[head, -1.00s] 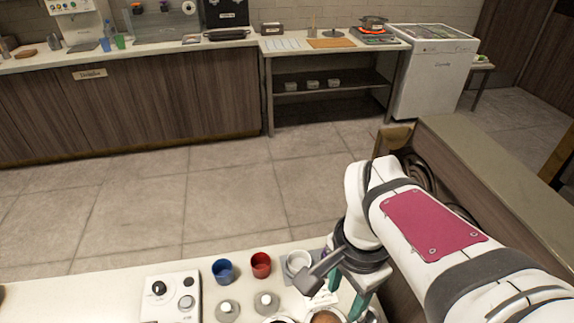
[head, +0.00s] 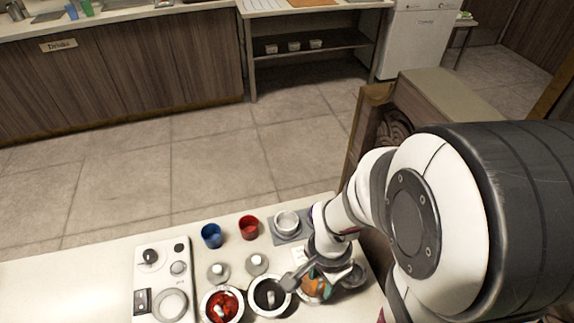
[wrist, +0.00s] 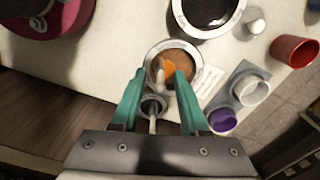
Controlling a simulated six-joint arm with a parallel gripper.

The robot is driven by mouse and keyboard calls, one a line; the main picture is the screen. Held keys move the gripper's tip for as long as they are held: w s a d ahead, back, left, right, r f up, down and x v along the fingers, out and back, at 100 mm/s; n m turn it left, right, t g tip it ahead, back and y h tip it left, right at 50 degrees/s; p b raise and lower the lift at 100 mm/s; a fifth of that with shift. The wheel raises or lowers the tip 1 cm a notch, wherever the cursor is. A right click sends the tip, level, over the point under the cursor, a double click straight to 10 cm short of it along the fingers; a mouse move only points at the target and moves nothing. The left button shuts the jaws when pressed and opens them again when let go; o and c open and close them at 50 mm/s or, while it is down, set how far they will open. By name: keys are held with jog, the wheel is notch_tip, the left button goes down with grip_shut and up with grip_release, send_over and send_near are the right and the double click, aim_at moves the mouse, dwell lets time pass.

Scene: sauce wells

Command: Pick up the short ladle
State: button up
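My gripper (wrist: 160,78) is open in the wrist view, with its two teal fingers spread over a round well of brown sauce (wrist: 183,59). A pale ladle handle (wrist: 153,116) shows between the fingers, with a gap on each side. An orange piece (wrist: 168,68) lies beside the handle over the sauce. Whether this ladle is the short one I cannot tell. In the head view the brown well (head: 314,287) is partly hidden by my wrist, and the fingertips are hard to make out.
Beside it stand a dark sauce well (head: 269,297) and a red sauce well (head: 222,305). Behind are a blue cup (head: 211,235), a red cup (head: 249,228) and a white cup (head: 287,222). A white control panel (head: 162,280) is at left. A purple item (wrist: 222,120) is near the gripper.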

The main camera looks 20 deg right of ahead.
grip_shut()
notch_tip(320, 180, up, 10)
jog(key=shift+r, duration=0.1)
jog(key=shift+c, duration=2.4)
grip_release()
grip_shut()
